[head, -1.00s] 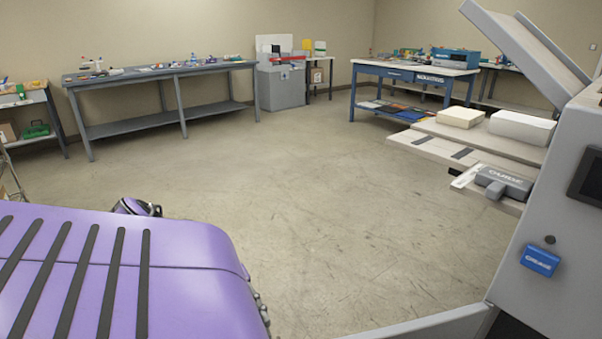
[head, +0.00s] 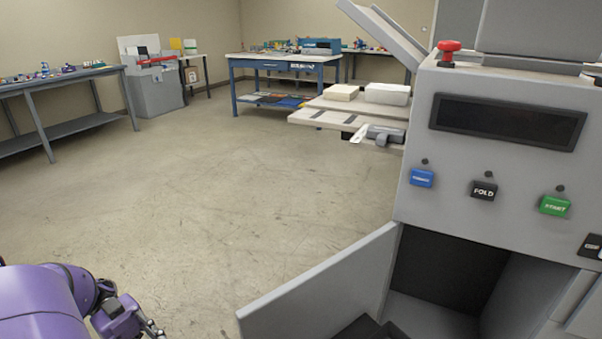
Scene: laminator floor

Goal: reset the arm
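My purple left arm (head: 40,305) comes in at the lower left corner. Its dark end with the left gripper (head: 152,328) shows only in part at the bottom edge. I cannot tell whether its fingers are open or shut, and I see nothing held there. It is over the floor, to the left of the machine's open door and apart from it. My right arm and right gripper are not in view.
A grey machine (head: 418,205) fills the right, with a dark screen (head: 508,121), a red knob (head: 448,48) and labelled buttons. Its door (head: 325,285) stands open at a dark compartment. Tables (head: 285,60) line the walls. The middle floor (head: 210,200) is clear.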

